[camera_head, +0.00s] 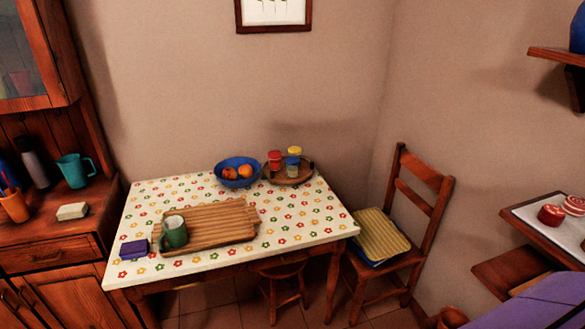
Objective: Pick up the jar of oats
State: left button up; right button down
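No jar can be clearly recognised as the jar of oats. A round wooden tray (289,180) stands at the back of the table, and small containers are grouped on it. One is red (274,160), and another has a yellow top (294,151). A bluish container (292,165) is in front of the yellow-topped one. They are too small for me to read labels or see contents. Neither of my grippers is in view.
The table (308,228) has a flowered cover. It holds a blue bowl (236,179) of fruit, a wooden board (213,229), a green mug (174,233) and a purple block (134,249). A chair (419,198) stands right; a cabinet (55,255) stands left. The table's right part is clear.

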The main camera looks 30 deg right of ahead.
aim_at(292, 163)
jog(key=i+l, duration=0.3)
jog(key=i, duration=0.15)
jog(key=i+z, duration=0.1)
jog(key=z, duration=0.3)
jog(key=i+l+z, duration=0.1)
jog(key=z, duration=0.25)
jog(key=i+z, duration=0.1)
jog(key=z, duration=0.3)
